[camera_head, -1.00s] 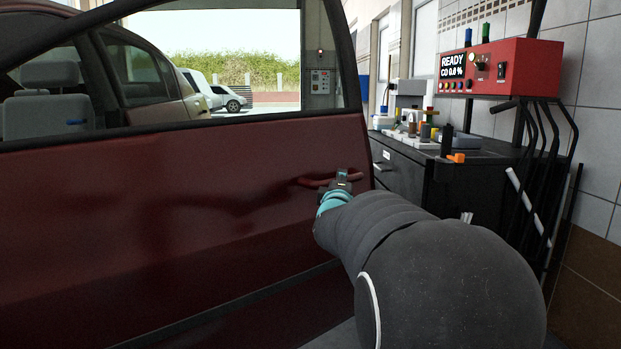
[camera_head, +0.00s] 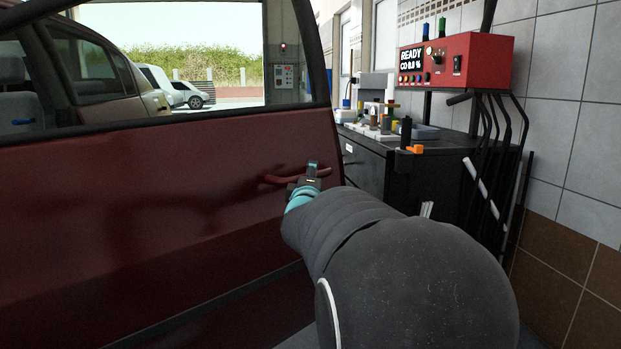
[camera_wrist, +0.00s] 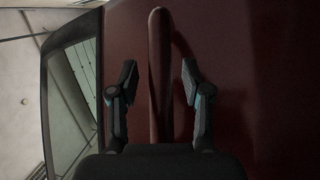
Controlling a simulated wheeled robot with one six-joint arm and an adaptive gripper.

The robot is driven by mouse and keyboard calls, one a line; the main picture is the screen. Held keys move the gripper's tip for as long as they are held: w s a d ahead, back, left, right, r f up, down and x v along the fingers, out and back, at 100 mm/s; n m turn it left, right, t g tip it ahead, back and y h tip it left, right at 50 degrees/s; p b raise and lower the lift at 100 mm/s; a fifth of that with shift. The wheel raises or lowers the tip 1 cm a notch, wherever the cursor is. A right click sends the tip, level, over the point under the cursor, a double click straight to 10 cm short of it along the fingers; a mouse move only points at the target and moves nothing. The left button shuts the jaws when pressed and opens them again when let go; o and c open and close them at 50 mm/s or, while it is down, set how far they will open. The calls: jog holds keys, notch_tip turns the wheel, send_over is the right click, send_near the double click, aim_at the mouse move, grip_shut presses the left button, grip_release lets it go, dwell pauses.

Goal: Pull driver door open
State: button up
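The dark red driver door (camera_head: 120,220) fills the left of the head view, its window frame at the top. Its red handle (camera_head: 283,179) is near the door's right edge. My gripper (camera_head: 312,170) is at the handle. In the wrist view the handle (camera_wrist: 159,70) runs up between the two fingers of my gripper (camera_wrist: 159,80). The fingers are apart, one on each side, with a gap between each finger and the handle. The lower end of the handle is hidden behind my gripper's body. I cannot tell whether the door is latched or ajar.
A black cabinet (camera_head: 365,165) with tools on top stands just beyond the door's right edge. A red tester box (camera_head: 455,62) with hanging black hoses is by the tiled wall (camera_head: 570,120) at the right. Some floor shows under the door.

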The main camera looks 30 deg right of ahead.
jog(key=v, duration=1.2)
jog(key=s+a+f+m+g+y+p, duration=0.15)
jog(key=a+f+m+g+y, duration=0.4)
jog(key=a+f+y, duration=0.75)
jog(key=s+a+f+m+g+h+p, duration=0.1)
jog(key=s+a+f+m+g+p, duration=0.15)
jog(key=s, duration=0.45)
jog(key=s+a+f+m+g+p, duration=0.1)
jog(key=s+a+m, duration=0.15)
jog(key=s, duration=0.35)
jog(key=s+a+r+n+p, duration=0.1)
jog(key=s+a+r+p, duration=0.3)
jog(key=s+r, duration=0.2)
jog(key=shift+s+n+g, duration=0.35)
jog(key=shift+s+g, duration=0.05)
jog(key=shift+s, duration=0.5)
